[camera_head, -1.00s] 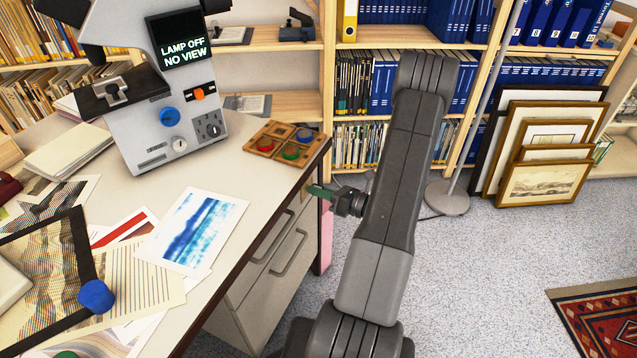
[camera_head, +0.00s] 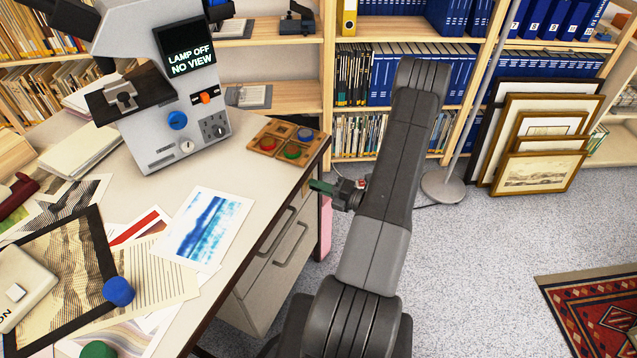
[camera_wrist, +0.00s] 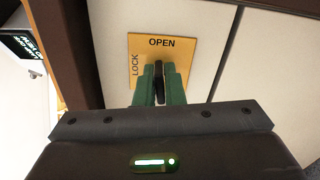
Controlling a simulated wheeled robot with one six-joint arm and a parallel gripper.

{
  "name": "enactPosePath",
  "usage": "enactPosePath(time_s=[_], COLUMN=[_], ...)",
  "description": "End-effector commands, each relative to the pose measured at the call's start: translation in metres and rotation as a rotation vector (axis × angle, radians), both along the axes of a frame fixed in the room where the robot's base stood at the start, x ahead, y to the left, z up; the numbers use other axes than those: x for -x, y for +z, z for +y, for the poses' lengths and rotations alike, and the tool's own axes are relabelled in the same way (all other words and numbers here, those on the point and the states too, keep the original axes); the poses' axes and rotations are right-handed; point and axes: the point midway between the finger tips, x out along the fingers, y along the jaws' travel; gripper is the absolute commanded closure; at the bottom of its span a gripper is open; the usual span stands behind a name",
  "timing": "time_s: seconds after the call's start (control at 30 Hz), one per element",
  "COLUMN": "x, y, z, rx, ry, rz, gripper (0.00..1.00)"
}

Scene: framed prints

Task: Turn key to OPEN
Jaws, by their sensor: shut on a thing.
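In the wrist view, an orange-yellow lock plate (camera_wrist: 140,47) sits on the pale front of the desk, with OPEN at its top and LOCK down its left side. A dark key (camera_wrist: 159,88) stands in front of the plate, with its visible part lined up toward the word OPEN. My gripper (camera_wrist: 159,72) has green fingers, one on each side of the key, and is shut on it. In the head view, my gripper (camera_head: 322,187) is at the desk's right end, near the top corner.
The desk (camera_head: 125,172) carries a grey device (camera_head: 165,105) reading "LAMP OFF NO VIEW", prints and a wooden button tray (camera_head: 262,144). Drawers with handles (camera_head: 290,247) are below. Framed prints (camera_head: 540,165) lean against the shelves at right. Open floor lies right of my arm.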

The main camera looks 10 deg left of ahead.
Motion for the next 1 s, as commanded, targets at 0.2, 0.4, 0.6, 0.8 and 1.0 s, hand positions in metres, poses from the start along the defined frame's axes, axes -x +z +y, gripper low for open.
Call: enactPosePath(time_s=[0.2, 0.4, 0.6, 0.8, 1.0], x=[-0.0005, -0.0006, -0.0006, -0.0006, -0.0005], y=[0.0010, 0.0003, -0.0001, -0.0002, -0.0003], z=[-0.0002, -0.0002, -0.0002, -0.0002, -0.0002], rx=[-0.025, -0.037, -0.041, -0.041, -0.040], ry=[-0.001, -0.001, -0.001, -0.001, -0.001], rz=[0.109, 0.161, 0.177, 0.178, 0.179], gripper=[1.00, 1.00, 1.00, 1.00, 0.75])
